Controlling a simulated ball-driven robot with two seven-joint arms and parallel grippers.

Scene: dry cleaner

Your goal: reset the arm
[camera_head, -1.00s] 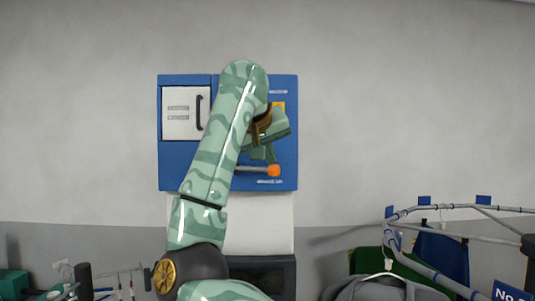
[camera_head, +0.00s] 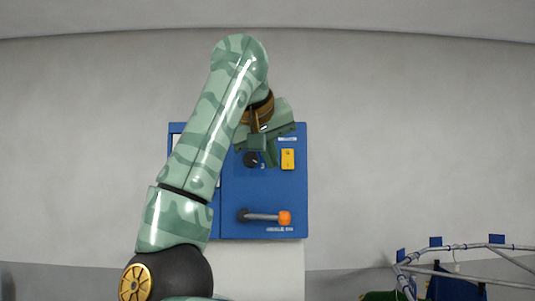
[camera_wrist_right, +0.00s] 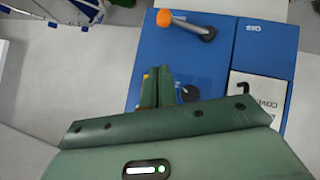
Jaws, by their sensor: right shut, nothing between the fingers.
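My right arm rises across the head view and bends down at the top. My right gripper (camera_head: 269,154) is in front of the upper part of a blue wall-mounted panel (camera_head: 240,205). In the right wrist view its two green fingers (camera_wrist_right: 157,88) lie close together with nothing between them. The panel's lever (camera_head: 264,216), a grey bar with an orange ball end, points right below the gripper, apart from it. It also shows in the wrist view (camera_wrist_right: 188,25). My left gripper is in neither current view.
A yellow switch (camera_head: 288,159) and a dark round knob (camera_head: 251,160) sit on the panel close to the fingers. A curved metal garment rail (camera_head: 465,247) with blue tags and hanging clothes stands at lower right. The grey wall above is bare.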

